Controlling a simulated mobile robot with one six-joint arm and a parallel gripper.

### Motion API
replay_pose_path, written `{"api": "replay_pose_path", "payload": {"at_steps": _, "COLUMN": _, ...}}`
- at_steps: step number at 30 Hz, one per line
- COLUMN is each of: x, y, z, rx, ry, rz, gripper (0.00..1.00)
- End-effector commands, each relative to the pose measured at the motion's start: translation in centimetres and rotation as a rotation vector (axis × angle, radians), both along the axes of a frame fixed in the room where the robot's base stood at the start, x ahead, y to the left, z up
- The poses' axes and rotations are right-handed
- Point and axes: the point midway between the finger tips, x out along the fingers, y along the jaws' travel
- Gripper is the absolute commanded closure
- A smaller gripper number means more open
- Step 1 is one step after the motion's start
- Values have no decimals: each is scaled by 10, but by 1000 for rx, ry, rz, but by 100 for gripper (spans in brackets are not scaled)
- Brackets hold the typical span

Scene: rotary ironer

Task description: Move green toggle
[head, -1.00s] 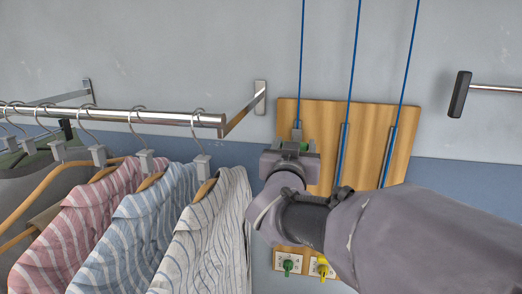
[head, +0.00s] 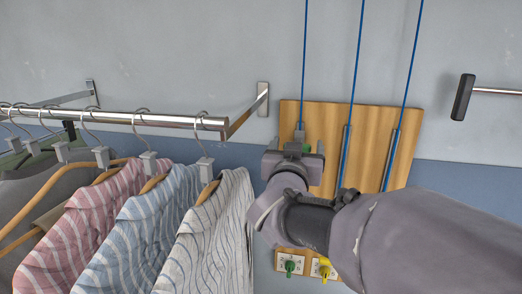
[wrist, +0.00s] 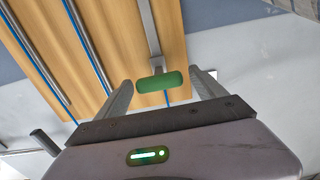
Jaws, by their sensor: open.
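A green bar-shaped toggle (wrist: 160,81) sits at the end of a metal channel on the wooden board, in line with a blue cord. In the wrist view it lies crosswise between the two fingers of my gripper (wrist: 161,78), with gaps at both ends. In the head view my gripper (head: 298,146) is raised in front of the board's left channel, and the green toggle (head: 306,147) shows partly at its jaws. The jaws are open. A separate small green knob (head: 289,266) is on a white plate low on the board.
The wooden board (head: 330,113) carries several blue cords in channels. A yellow knob (head: 324,268) is beside the green knob. Striped shirts (head: 215,235) hang from a metal rail (head: 165,121) at left. A dark-ended bar (head: 463,97) juts from the wall at right.

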Motion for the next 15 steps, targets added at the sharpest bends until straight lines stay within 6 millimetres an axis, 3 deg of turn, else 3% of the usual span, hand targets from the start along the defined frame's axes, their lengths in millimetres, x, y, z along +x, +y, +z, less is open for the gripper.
{"api": "replay_pose_path", "payload": {"at_steps": 5, "x": -38, "y": 14, "z": 1, "rx": 1, "ry": -3, "rz": 6, "gripper": 20}}
{"api": "replay_pose_path", "payload": {"at_steps": 15, "x": -135, "y": 45, "z": 1, "rx": -1, "ry": -2, "rz": 7, "gripper": 20}}
